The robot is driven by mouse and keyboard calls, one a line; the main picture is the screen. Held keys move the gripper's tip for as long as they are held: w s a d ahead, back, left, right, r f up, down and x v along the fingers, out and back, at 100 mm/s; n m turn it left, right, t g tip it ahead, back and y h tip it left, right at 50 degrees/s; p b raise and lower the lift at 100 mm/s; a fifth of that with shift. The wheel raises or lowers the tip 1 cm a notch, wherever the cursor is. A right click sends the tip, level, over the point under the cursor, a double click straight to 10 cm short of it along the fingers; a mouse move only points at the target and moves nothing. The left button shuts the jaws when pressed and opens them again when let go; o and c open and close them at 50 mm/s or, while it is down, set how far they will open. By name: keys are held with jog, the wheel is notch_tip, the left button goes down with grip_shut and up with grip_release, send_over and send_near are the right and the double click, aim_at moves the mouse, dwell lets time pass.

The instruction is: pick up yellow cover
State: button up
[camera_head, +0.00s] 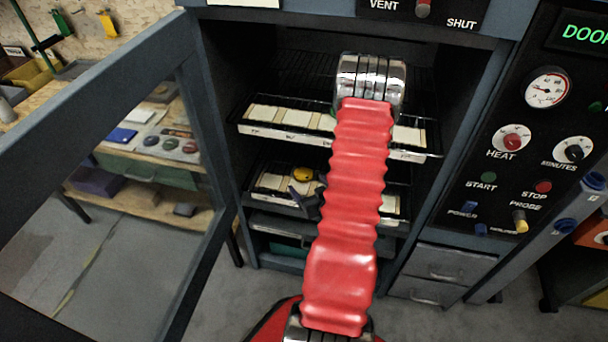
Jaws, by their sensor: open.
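A small round yellow cover (302,174) lies on the lower tray inside the open cabinet, just left of my red arm sleeve. My gripper (305,194) shows as a dark shape right below the cover, partly hidden by my arm. It is open, and the cover appears outside its grasp. Whether a finger touches the cover cannot be told.
The upper tray (250,128) holds pale tiles above the cover. The lower tray (262,190) also carries pale tiles. The cabinet door (95,70) stands open at left. A control panel (520,140) is at right. A workbench (150,190) shows through the door.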

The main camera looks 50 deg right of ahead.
jog(key=shift+m+t+h, duration=0.4)
jog(key=shift+m+h, duration=0.1)
jog(key=shift+m, duration=0.2)
jog(key=s+f, duration=0.1)
jog(key=s, duration=0.1)
jog(key=s+f, duration=0.1)
jog(key=s, duration=0.1)
jog(key=shift+d+f, duration=0.15)
jog(key=shift+f, duration=0.15)
jog(key=shift+w, duration=0.1)
send_near(303, 174)
jog(key=shift+x, duration=1.05)
jog(key=shift+w+d+r, duration=0.1)
jog(key=shift+w+d, duration=0.05)
jog(key=shift+d, duration=0.05)
jog(key=shift+x, duration=2.65)
jog(key=c, duration=1.3)
